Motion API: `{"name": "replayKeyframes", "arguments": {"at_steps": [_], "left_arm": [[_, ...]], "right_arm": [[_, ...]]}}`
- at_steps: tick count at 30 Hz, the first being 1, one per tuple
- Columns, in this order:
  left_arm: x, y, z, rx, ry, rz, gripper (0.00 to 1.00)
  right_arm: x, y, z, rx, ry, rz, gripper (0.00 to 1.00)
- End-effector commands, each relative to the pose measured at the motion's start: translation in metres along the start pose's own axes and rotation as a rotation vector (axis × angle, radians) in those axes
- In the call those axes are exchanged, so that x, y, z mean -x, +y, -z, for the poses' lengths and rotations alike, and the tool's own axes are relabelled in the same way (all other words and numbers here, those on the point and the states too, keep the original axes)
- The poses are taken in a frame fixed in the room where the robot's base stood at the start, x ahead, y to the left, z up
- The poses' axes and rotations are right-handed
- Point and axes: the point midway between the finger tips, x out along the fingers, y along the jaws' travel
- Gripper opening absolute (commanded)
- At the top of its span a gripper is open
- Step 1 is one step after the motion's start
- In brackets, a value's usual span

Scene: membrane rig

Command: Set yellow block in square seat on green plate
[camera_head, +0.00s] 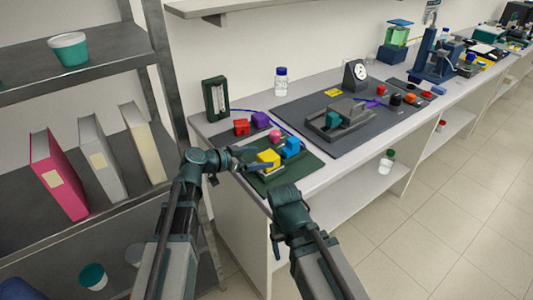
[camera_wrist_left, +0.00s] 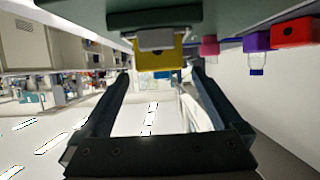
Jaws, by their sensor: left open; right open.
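The yellow block (camera_head: 268,157) stands at the near part of the dark green plate (camera_head: 290,178), on top of a small pale grey piece. In the left wrist view, which looks upside down, the yellow block (camera_wrist_left: 157,62) meets that grey piece (camera_wrist_left: 156,41), and the green plate (camera_wrist_left: 210,14) is above both. How deep the block sits in a seat is hidden. My left gripper (camera_head: 251,159) is open, its fingers pointing at the block from the left. In the left wrist view the block appears between and just beyond the fingertips. My right gripper (camera_head: 285,215) is at the bench's front edge, away from the block.
A blue block (camera_head: 291,147), pink piece (camera_head: 275,136), purple block (camera_head: 260,120) and red block (camera_head: 241,127) stand near the yellow block. A dark mat (camera_head: 345,150) with a grey fixture (camera_head: 339,121) lies to the right. A metal shelf (camera_head: 75,85) stands left.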

Motion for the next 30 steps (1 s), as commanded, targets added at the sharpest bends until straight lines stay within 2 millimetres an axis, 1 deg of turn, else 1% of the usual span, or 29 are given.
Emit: {"name": "replayKeyframes", "arguments": {"at_steps": [1, 4, 9, 12, 16, 25, 28, 30], "left_arm": [[0.016, 0.001, 0.004, 0.002, 0.001, 0.004, 1.0], [0.035, 0.001, 0.003, 0.002, 0.001, 0.004, 1.0], [0.059, 0.001, 0.002, 0.001, 0.0, 0.002, 1.0], [0.068, 0.0, 0.001, 0.001, 0.0, 0.002, 1.0], [0.073, 0.0, 0.001, 0.0, 0.0, 0.0, 1.0], [0.074, 0.0, 0.0, 0.0, 0.0, -0.001, 1.0], [0.072, 0.0, 0.0, -0.001, 0.0, -0.001, 1.0], [0.067, -0.001, -0.001, -0.001, 0.0, -0.001, 1.0]], "right_arm": [[0.009, 0.001, -0.001, 0.0, 0.0, 0.0, 0.75], [0.016, 0.002, -0.001, 0.0, 0.0, 0.0, 0.75], [0.025, 0.002, -0.001, 0.0, 0.0, 0.0, 0.75], [0.027, 0.003, -0.002, 0.0, 0.0, 0.0, 0.75], [0.029, 0.003, -0.002, 0.0, 0.0, 0.0, 0.75], [0.028, 0.003, -0.002, 0.0, 0.0, 0.0, 0.75], [0.027, 0.003, -0.002, 0.0, 0.0, 0.0, 0.75], [0.024, 0.002, -0.001, 0.0, 0.0, 0.0, 0.75]]}}
